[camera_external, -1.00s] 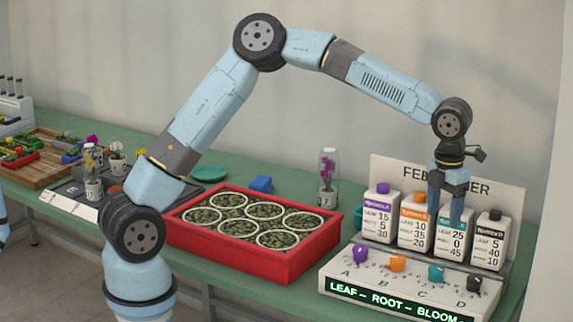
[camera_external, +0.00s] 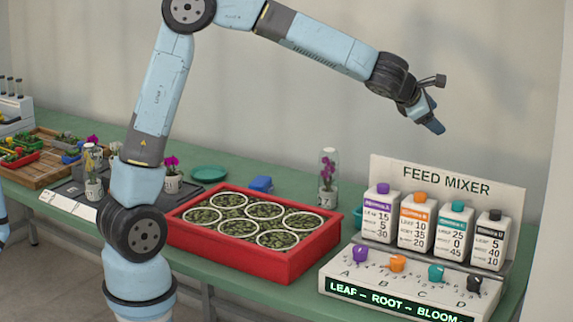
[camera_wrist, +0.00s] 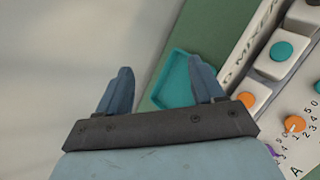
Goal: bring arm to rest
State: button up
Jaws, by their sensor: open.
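My gripper (camera_external: 432,122) is up in the air in the external view, above and left of the feed mixer (camera_external: 445,172), tilted down to the right. Nothing touches it. In the wrist view my gripper (camera_wrist: 160,88) shows two blue fingers spread apart with nothing between them. A teal dish (camera_wrist: 180,80) lies below, partly behind the right finger. The mixer's bottles and dials show at the right of the wrist view.
The feed mixer carries several bottles and coloured dials (camera_external: 397,263). The air around my gripper is clear.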

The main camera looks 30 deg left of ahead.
jog(key=s+a+r+m+t+h, duration=0.1)
jog(key=s+a+r+m+h, duration=0.1)
jog(key=a+r+m, duration=0.45)
jog(key=s+a+r+m+h, duration=0.2)
jog(key=a+r+m, duration=0.2)
jog(key=a+m, duration=0.45)
jog(key=s+a+f+m+g+y, duration=0.2)
jog(key=s+a+f+m, duration=0.1)
jog(key=s+a, duration=0.5)
jog(key=s+a+f+m+g+y, duration=0.1)
jog(key=s+a+f+m+y, duration=0.1)
jog(key=s+a+f, duration=0.3)
jog(key=s+a+f+m+g+y, duration=0.2)
jog(key=s+a, duration=1)
jog(key=a, duration=0.9)
notch_tip(320, 180, down, 3)
jog(key=shift+s+r+m+g+y, duration=0.1)
jog(key=shift+s+m+g+y, duration=0.2)
jog(key=shift+m+y, duration=0.5)
jog(key=shift+w+d, duration=0.1)
